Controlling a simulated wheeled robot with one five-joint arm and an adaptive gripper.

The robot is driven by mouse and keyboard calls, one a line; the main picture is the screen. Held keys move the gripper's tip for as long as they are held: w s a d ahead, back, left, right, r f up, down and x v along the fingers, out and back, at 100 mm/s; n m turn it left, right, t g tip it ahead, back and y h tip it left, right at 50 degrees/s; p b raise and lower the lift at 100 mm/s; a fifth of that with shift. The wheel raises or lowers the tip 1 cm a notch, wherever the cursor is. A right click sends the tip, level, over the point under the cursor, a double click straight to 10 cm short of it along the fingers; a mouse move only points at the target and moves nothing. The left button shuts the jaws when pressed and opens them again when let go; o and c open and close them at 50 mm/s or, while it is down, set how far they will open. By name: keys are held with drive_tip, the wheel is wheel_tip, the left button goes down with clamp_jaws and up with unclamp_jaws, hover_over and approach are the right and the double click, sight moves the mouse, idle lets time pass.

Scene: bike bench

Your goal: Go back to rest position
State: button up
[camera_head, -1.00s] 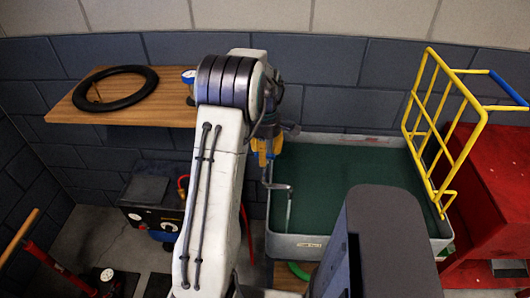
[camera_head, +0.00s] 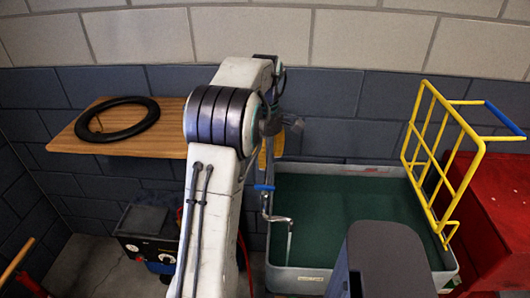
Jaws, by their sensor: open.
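My white arm rises through the middle of the view and bends away at its dark-banded joint. My gripper (camera_head: 270,153) shows partly behind the joint, as yellow fingers pointing down over the back left edge of the green basin. The fingers look parted and nothing shows between them. Much of the gripper is hidden by the arm.
A grey-rimmed basin (camera_head: 300,281) with a green inside has a blue-handled spout (camera_head: 275,218) at its left. A yellow rack (camera_head: 428,170) and red cabinet (camera_head: 490,215) stand right. A wooden shelf (camera_head: 165,143) holds a black ring (camera_head: 118,118). A black machine (camera_head: 150,235) sits below it.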

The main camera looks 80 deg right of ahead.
drive_tip(key=shift+r, duration=0.45)
drive_tip(key=shift+m, duration=0.3)
idle(0.3)
